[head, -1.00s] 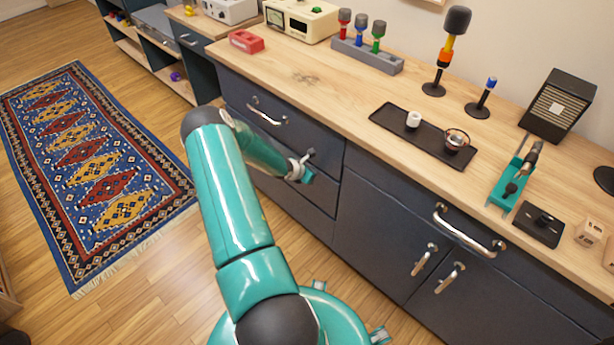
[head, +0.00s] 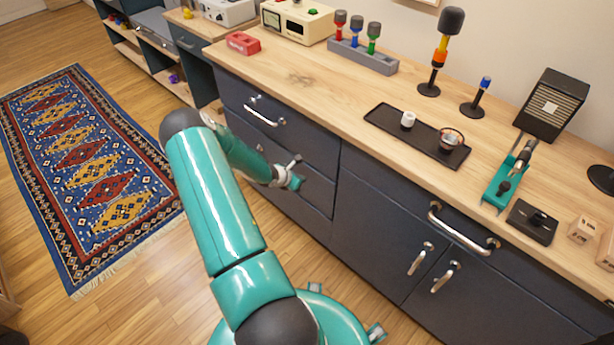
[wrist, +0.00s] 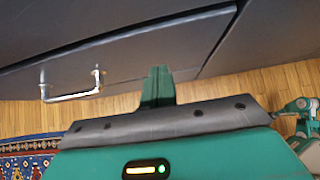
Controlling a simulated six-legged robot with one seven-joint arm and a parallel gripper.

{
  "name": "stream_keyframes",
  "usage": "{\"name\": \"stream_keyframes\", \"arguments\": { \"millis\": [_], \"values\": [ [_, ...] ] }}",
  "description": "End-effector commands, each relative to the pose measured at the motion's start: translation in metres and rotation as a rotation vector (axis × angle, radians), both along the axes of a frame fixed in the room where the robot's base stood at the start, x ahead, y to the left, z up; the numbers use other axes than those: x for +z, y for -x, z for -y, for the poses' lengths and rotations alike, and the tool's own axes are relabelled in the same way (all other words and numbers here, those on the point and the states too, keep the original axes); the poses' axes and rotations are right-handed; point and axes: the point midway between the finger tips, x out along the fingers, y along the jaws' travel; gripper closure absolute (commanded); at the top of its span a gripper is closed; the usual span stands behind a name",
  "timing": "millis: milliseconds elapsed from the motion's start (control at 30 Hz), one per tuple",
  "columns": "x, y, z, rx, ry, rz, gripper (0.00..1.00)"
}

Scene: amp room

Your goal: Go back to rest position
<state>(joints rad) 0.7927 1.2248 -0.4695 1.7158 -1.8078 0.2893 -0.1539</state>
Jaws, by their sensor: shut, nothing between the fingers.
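My gripper (head: 292,180) is in front of the dark drawer fronts (head: 317,190), low beside the counter. In the wrist view my gripper (wrist: 158,72) shows as green fingers close together, shut and empty. They point toward the dark cabinet front. A silver drawer handle (wrist: 70,92) is to the left of the fingers, apart from them. In the head view, the gripper partly covers the handle of a lower drawer.
The wooden counter (head: 300,100) holds a black tray (head: 385,121) with a white cup and a small bowl, a rack of coloured microphones (head: 362,57) and a red box (head: 243,43). Cupboard handles (head: 462,232) stick out on the right. A patterned rug (head: 95,180) and bare floor are left.

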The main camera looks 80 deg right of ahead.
Motion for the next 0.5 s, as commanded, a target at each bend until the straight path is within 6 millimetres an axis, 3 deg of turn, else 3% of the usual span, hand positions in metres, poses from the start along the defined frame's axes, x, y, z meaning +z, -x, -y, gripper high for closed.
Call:
{"name": "stream_keyframes", "arguments": {
  "millis": [300, 500],
  "values": [
    [0.045, -0.027, -0.037, 0.004, -0.002, 0.004, 1.0],
    [0.058, -0.034, -0.049, 0.001, -0.003, 0.003, 1.0]
  ]
}}
